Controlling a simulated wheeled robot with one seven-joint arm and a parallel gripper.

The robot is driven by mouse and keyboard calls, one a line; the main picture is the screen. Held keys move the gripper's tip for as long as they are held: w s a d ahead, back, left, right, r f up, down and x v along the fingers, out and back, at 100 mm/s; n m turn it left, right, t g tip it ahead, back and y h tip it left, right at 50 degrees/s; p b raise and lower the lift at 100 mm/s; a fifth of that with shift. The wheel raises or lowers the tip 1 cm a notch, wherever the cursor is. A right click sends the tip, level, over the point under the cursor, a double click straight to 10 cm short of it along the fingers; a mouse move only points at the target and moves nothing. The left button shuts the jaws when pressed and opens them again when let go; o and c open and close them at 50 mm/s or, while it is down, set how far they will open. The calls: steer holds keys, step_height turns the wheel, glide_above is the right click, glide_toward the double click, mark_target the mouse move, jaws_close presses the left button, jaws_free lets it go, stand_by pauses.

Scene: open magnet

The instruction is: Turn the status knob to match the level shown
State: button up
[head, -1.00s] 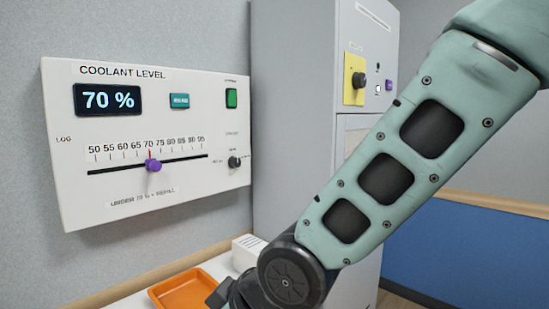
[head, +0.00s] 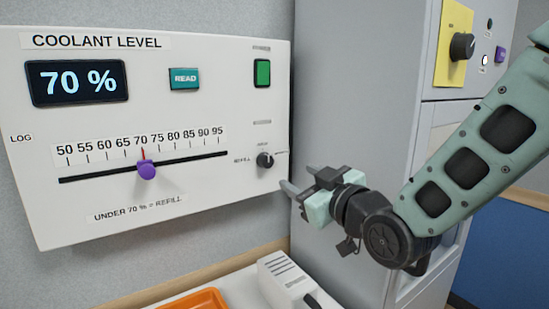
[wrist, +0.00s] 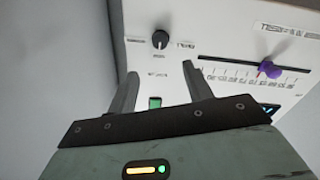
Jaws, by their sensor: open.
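The white COOLANT LEVEL panel (head: 200,205) hangs on the wall, and its display (head: 77,83) reads 70 %. A purple slider (head: 146,171) sits near 70 on the scale. The small black status knob (head: 265,160) is at the panel's lower right, with a REFILL label on its left; I cannot tell surely where it points. My gripper (head: 298,178) is open and empty, just right of and below the knob, apart from it. In the wrist view the knob (wrist: 160,39) stands beyond and between the two fingertips (wrist: 160,75), nothing touching it.
A teal READ button (head: 184,79) and a green switch (head: 262,73) are on the panel. A grey cabinet (head: 360,90) with a larger black knob on a yellow plate (head: 453,50) stands to the right. Below are an orange tray (head: 200,300) and a white device (head: 285,280).

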mark_target(268, 161)
steer(key=p+x, duration=0.3)
steer(key=x, duration=0.9)
steer(key=shift+w+a+p, duration=0.1)
steer(key=shift+w+p, duration=0.05)
steer(key=shift+p, duration=0.2)
steer(key=c, duration=1)
